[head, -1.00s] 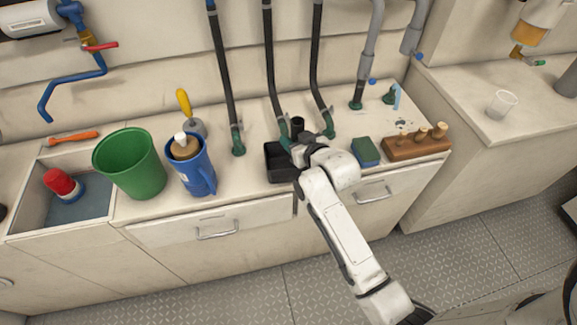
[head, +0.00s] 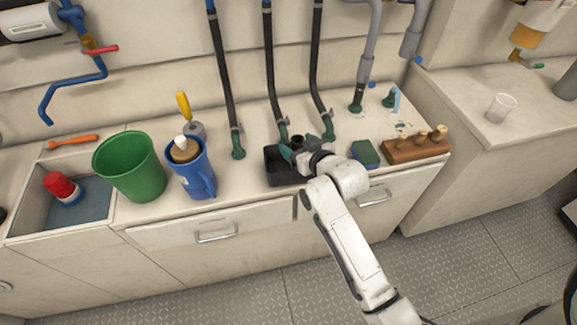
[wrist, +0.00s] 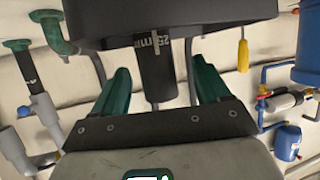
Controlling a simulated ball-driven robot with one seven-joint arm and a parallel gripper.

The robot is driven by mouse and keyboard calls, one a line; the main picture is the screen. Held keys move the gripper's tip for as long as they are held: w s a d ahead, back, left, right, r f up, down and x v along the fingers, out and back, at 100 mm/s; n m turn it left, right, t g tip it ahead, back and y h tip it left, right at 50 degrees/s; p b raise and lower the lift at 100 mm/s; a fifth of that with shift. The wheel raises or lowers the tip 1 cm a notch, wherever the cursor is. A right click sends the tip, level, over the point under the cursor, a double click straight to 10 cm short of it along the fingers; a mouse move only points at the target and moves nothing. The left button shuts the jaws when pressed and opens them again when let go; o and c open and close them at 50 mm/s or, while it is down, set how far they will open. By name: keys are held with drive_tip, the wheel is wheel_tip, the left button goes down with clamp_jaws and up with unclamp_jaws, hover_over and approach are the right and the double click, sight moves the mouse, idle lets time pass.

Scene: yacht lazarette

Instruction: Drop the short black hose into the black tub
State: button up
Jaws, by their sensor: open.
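The black tub (head: 277,172) stands on the counter near its front edge. In the wrist view the tub (wrist: 180,18) fills the top of the picture, which is upside down. The short black hose (head: 299,142) shows as a dark round end by the tub's back right. In the wrist view the hose (wrist: 156,80), with pale lettering, lies between my green fingers with gaps on both sides. My gripper (head: 291,151) is open; its fingers also spread in the wrist view (wrist: 160,88). I cannot tell whether the hose's lower end is inside the tub or beside it.
A blue jug (head: 196,176) and a green bucket (head: 131,172) stand left of the tub. A sponge (head: 365,153) and a wooden block with plugs (head: 415,150) are to the right. Fixed black hoses (head: 271,70) run down the wall behind. Bare counter lies between jug and tub.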

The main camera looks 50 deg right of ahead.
drive_tip(key=v, duration=0.8)
drive_tip(key=shift+s, duration=0.1)
drive_tip(key=s+a+f+n+g+y, duration=0.1)
drive_tip(key=s+a+f+g+y, duration=0.1)
drive_tip(key=s+a+f+g, duration=0.3)
drive_tip(key=s+a+f+n+g+y, duration=0.2)
drive_tip(key=s+a+f+g, duration=0.3)
drive_tip(key=s, duration=0.8)
drive_tip(key=shift+s+a+f+g, duration=0.25)
drive_tip(key=shift+a+g, duration=0.65)
drive_tip(key=shift+a, duration=0.3)
